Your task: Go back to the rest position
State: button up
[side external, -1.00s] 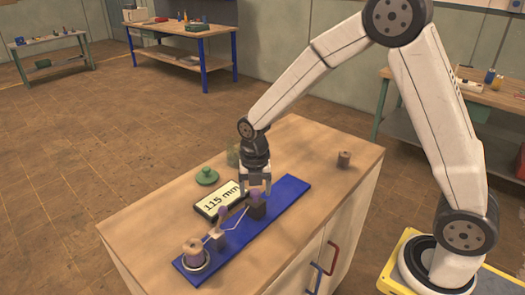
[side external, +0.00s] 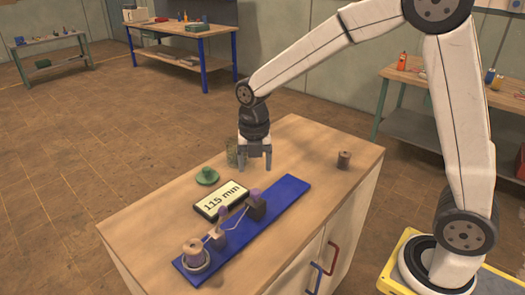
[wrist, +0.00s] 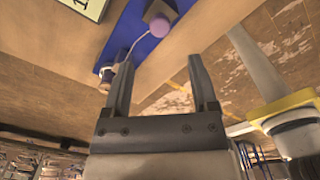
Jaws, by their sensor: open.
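My gripper (side external: 254,166) is open and empty, pointing down above the wooden cabinet top, behind the blue base plate (side external: 285,195). In the wrist view the two fingers (wrist: 163,85) stand apart with nothing between them. In the wrist view a purple ball (wrist: 158,24) shows beyond the fingers.
A display reading 115 mm (side external: 222,200) lies beside the plate. A green lidded piece (side external: 207,176), a greenish glass jar (side external: 232,156) and a small brown cylinder (side external: 344,160) stand on the cabinet top. Workbenches stand farther back. The space above the cabinet is clear.

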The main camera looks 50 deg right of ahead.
dwell(0.3)
jog(key=s+d+f+m+t, duration=0.1)
jog(key=s+m, duration=0.5)
jog(key=m, duration=0.7)
jog(key=s+d+f+m+t, duration=0.1)
jog(key=s+f+m, duration=0.3)
jog(key=m, duration=1)
jog(key=s+d, duration=0.1)
jog(key=s, duration=0.2)
jog(key=shift+s+t, duration=0.2)
jog(key=shift+t, duration=0.1)
jog(key=shift+w, duration=0.1)
jog(key=w+a+r+n+g, duration=0.1)
jog(key=w+n, duration=0.3)
jog(key=n, duration=0.5)
jog(key=w+a+r+n, duration=0.1)
jog(key=w+n, duration=0.3)
jog(key=n, duration=0.5)
jog(key=w+a+r+n+g, duration=0.1)
jog(key=w+r+n, duration=0.2)
jog(key=n, duration=0.6)
jog(key=shift+w+g, duration=0.3)
jog(key=shift+w, duration=0.8)
jog(key=shift+f, duration=0.15)
